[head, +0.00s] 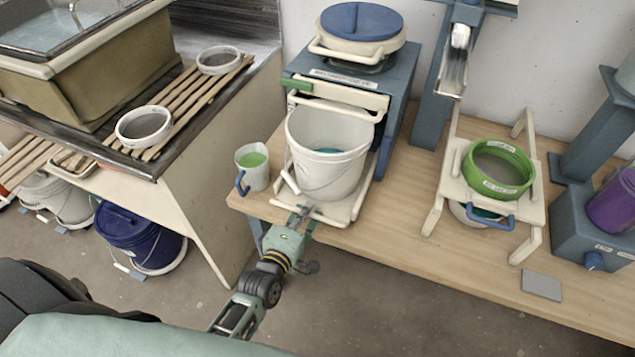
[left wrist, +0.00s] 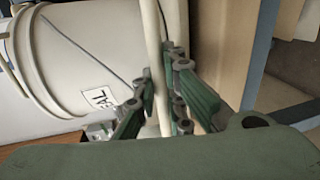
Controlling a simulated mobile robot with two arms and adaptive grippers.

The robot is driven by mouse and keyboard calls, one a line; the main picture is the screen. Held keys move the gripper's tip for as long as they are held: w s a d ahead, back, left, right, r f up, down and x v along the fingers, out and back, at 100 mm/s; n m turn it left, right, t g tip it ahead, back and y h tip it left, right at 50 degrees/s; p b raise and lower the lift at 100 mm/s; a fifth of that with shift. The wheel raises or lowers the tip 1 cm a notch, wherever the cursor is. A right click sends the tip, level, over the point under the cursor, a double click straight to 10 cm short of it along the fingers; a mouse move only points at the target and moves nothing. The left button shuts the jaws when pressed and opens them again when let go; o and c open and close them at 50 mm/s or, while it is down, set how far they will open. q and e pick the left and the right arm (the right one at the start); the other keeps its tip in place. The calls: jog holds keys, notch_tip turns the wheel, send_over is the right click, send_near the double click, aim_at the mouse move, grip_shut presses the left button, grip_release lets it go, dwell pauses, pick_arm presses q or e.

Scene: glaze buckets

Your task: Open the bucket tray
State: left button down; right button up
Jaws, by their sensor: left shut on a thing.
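The bucket tray (head: 345,212) is a cream tray low at the front of a blue machine (head: 392,97), sticking out past the machine's front. A white bucket (head: 325,165) with a wire handle stands on it, and its side shows in the left wrist view (left wrist: 75,60). My left gripper (head: 300,213) is at the tray's front edge. In the left wrist view its green-padded fingers (left wrist: 165,105) are shut on a cream bar of the tray (left wrist: 153,40). The bucket hides the tray's rear. My right gripper is not in view.
A jug of green liquid (head: 252,170) stands close left of the bucket on the wooden bench (head: 390,215). A green sieve (head: 497,168) sits on a cream stand to the right. A slatted rack and a blue bucket (head: 138,238) are at the left. The floor before the bench is clear.

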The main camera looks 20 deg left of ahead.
pick_arm(q)
jog(key=s+p, duration=0.2)
jog(key=s, duration=0.9)
jog(key=shift+s+a, duration=0.2)
jog(key=shift+s, duration=0.15)
jog(key=c, duration=1.8)
grip_release()
jog(key=s+r, duration=0.2)
jog(key=s, duration=0.9)
jog(key=shift+s+a+r, duration=0.15)
jog(key=shift+s+a, duration=0.05)
jog(key=shift+s, duration=0.15)
